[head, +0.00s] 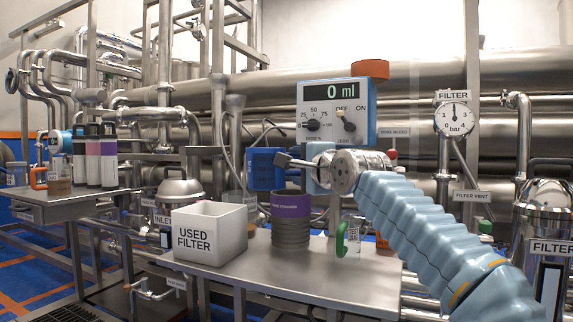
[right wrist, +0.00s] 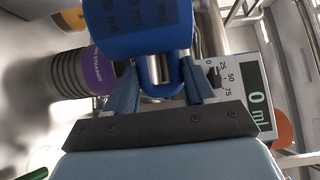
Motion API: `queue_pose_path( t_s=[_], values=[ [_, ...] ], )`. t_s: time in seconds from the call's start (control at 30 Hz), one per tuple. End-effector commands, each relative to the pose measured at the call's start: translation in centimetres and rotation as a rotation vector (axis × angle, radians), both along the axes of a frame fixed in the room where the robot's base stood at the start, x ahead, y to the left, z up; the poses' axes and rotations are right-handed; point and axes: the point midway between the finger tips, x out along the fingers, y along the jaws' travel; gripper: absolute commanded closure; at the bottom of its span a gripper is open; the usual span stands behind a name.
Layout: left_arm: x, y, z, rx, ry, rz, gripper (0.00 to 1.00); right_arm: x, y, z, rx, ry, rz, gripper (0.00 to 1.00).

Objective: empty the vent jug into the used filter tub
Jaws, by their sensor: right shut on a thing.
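My right gripper (head: 288,161) is shut on a blue jug-like vessel (head: 264,170) with ml marks, above the steel table. The blue vessel (right wrist: 135,28) fills the top of the right wrist view, between the blue fingers (right wrist: 158,88). I cannot read its name, and its tilt and contents are unclear. The white used filter tub (head: 205,233) stands open on the table, lower and to the left of the gripper. I cannot see into its bottom. My left gripper is not in view.
A purple-banded dark container (head: 290,222) stands right of the tub, and a green-handled clear jug (head: 348,238) stands beyond it. The dosing box (head: 337,112) reads 0 ml behind my gripper. A side table (head: 60,200) at left holds bottles and an orange-handled jug.

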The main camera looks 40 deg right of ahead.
Motion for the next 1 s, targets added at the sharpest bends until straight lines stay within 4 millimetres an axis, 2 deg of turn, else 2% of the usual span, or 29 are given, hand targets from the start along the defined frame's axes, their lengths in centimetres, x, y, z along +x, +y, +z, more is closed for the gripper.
queue_pose_path(
  t_s=[0.17,0.27,0.4,0.73,1.0],
  values=[
    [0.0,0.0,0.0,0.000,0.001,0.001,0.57,0.2,0.3,1.0,-0.040,0.037,0.002,1.00],
    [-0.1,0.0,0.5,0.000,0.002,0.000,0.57,0.5,0.4,2.3,-0.095,0.104,0.003,1.00],
    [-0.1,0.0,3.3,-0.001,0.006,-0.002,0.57,0.6,0.7,4.2,-0.159,0.184,0.001,1.00],
    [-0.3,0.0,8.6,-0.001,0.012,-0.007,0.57,2.1,1.8,6.1,-0.319,0.377,0.004,1.00],
    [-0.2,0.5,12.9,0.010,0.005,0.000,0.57,4.3,3.7,6.3,-0.501,0.595,0.005,1.00]
  ],
)
